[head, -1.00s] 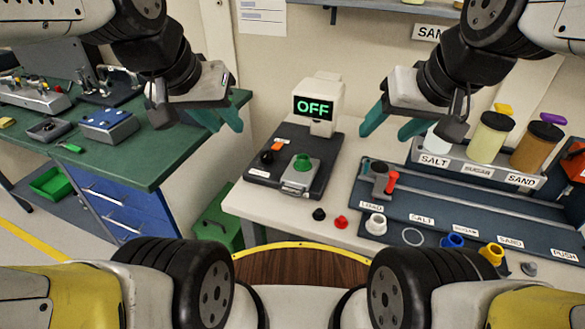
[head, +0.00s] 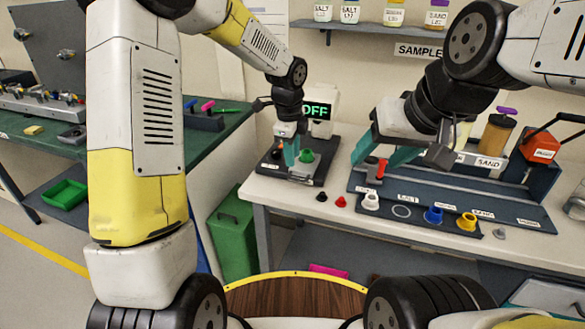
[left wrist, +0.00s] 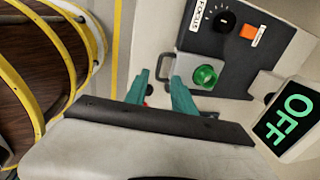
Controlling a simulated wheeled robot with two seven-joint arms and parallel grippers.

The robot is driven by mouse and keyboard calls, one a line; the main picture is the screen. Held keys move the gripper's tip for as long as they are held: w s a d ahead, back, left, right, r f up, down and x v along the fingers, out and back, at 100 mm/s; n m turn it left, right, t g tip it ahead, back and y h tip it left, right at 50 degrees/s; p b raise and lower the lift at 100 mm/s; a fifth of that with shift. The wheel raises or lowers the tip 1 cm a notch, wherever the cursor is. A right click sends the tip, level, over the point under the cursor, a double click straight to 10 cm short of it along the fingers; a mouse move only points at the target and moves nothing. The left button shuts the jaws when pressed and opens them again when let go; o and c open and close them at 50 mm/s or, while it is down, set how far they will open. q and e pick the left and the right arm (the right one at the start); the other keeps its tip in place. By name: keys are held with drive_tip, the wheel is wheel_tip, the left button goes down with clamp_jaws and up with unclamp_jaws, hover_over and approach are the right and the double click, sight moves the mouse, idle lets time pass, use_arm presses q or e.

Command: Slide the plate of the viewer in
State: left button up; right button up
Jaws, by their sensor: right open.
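The viewer (head: 285,172) is a dark base on the white table with a screen reading OFF (head: 318,110). Its grey plate (head: 300,171) carries a green round piece (head: 307,156) and has a loop handle, clear in the left wrist view (left wrist: 163,68). My left gripper (head: 291,151) is above the plate's front end, fingers pointing down. In the left wrist view its two teal fingertips (left wrist: 158,80) are apart, close to the handle; I cannot tell whether they touch it.
The rack (head: 450,190) with jars fills the right side. A green bench (head: 215,132) stands left, a green bin (head: 232,235) below.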

sight(294, 179)
use_arm(q)
drive_tip(key=f, duration=0.2)
drive_tip(key=w+f, duration=0.1)
drive_tip(key=f, duration=0.5)
drive_tip(key=shift+w+d, duration=0.15)
drive_tip(key=shift+d, duration=0.15)
clamp_jaws()
drive_tip(key=shift+r, duration=0.1)
idle(1.0)
